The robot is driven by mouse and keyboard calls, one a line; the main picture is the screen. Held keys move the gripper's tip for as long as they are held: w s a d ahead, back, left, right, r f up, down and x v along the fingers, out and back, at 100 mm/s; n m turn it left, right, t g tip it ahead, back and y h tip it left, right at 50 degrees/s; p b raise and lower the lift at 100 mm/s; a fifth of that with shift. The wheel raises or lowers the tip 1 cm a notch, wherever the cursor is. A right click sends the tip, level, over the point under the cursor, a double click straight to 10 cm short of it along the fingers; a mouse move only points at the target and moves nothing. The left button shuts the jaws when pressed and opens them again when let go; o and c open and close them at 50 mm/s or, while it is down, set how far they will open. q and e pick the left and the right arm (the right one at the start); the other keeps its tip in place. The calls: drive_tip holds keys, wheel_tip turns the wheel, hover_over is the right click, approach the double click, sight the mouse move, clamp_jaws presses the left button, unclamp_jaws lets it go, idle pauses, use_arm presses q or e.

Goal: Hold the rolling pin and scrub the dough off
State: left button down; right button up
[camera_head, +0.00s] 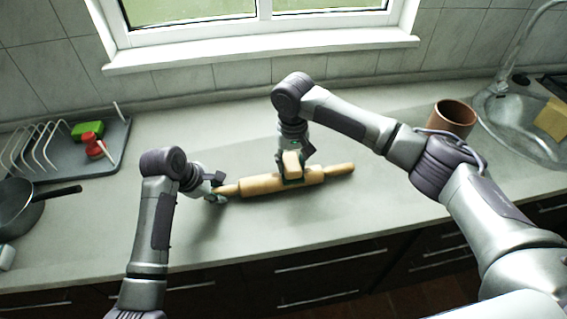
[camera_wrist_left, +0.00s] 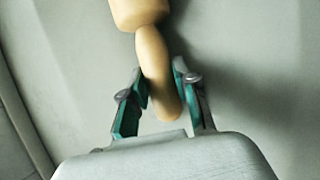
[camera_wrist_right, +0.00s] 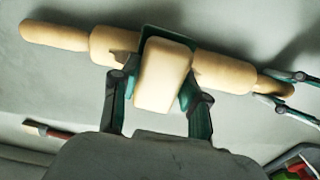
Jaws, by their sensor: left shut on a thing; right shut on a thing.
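The wooden rolling pin (camera_head: 260,185) lies across the counter, its right end slightly farther back. My left gripper (camera_head: 220,188) is shut on its left handle; the left wrist view shows the fingers (camera_wrist_left: 160,98) on both sides of that handle (camera_wrist_left: 152,55). My right gripper (camera_head: 293,172) is shut on a pale wooden block-shaped brush (camera_head: 291,161) over the pin's middle. In the right wrist view the brush (camera_wrist_right: 163,73) overlaps the pin's body (camera_wrist_right: 221,72) and hides part of it. Small brownish patches (camera_wrist_right: 124,63) show on the pin beside the brush, possibly dough.
A grey dish rack (camera_head: 65,155) with a green sponge (camera_head: 87,130) and a red item (camera_head: 94,147) stands at left, near a dark pan (camera_head: 17,212). A brown pot (camera_head: 452,117) and the sink (camera_head: 515,125) are at right. Counter around the pin is clear.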

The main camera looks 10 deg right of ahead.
drive_tip(key=shift+w+d+f, duration=0.1)
drive_tip(key=shift+d+f, duration=0.05)
drive_tip(key=shift+d, duration=2.35)
drive_tip(key=shift+s+a, duration=0.15)
drive_tip(key=shift+a, duration=2.4)
drive_tip(key=shift+s+a, duration=0.15)
drive_tip(key=shift+a, duration=2.4)
wheel_tip(320, 180, up, 13)
drive_tip(key=shift+w+d, duration=0.1)
drive_tip(key=shift+d, duration=0.05)
drive_tip(key=d, duration=0.9)
drive_tip(key=shift+d, duration=0.4)
